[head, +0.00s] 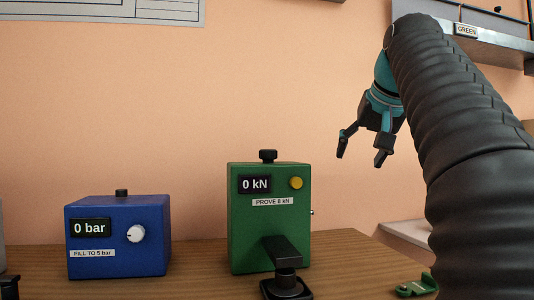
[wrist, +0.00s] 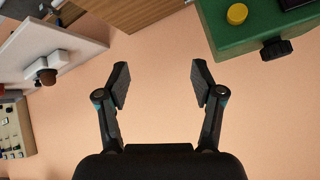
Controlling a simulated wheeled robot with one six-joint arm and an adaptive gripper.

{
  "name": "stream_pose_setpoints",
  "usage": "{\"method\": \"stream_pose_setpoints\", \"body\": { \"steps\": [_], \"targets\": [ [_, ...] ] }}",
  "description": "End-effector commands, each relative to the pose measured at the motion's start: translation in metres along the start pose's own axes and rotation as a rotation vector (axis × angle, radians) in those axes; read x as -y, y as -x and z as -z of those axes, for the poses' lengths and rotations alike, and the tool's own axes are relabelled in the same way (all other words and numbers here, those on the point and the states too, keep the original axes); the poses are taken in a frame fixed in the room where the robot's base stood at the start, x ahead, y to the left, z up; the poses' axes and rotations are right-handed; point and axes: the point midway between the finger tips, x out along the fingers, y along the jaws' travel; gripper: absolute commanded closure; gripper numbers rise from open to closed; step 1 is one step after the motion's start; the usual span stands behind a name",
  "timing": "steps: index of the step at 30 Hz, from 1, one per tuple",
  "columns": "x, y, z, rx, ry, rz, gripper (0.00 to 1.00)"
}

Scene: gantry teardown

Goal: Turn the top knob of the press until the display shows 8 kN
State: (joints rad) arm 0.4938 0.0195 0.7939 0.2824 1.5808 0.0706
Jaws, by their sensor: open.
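The green press (head: 268,225) stands on the wooden table in the head view. Its display (head: 255,184) reads 0 kN, and a label below says PROVE 8 kN. The black top knob (head: 268,156) sits on its upper face. A yellow button (head: 296,183) is beside the display. My gripper (head: 362,160) is open and empty, in the air to the right of the press and apart from it. In the wrist view my gripper (wrist: 160,84) shows both fingers spread with only wall between them. The top knob (wrist: 276,48) and press (wrist: 230,35) show there at the upper right.
A blue box (head: 118,240) with a 0 bar display and a white dial stands left of the press. A black clamp-like part (head: 285,260) is in front of the press. A shelf labelled GREEN (head: 490,42) is at upper right. The air above the press is clear.

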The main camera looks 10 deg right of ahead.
Motion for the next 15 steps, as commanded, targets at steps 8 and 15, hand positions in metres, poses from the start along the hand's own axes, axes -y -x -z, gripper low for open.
{"method": "stream_pose_setpoints", "body": {
  "steps": [8, 15],
  "targets": [
    [0.092, 0.013, 0.005, -0.143, 0.389, 0.457, 0.33],
    [0.114, 0.025, 0.015, -0.285, 0.622, 0.543, 0.33]
  ]
}}
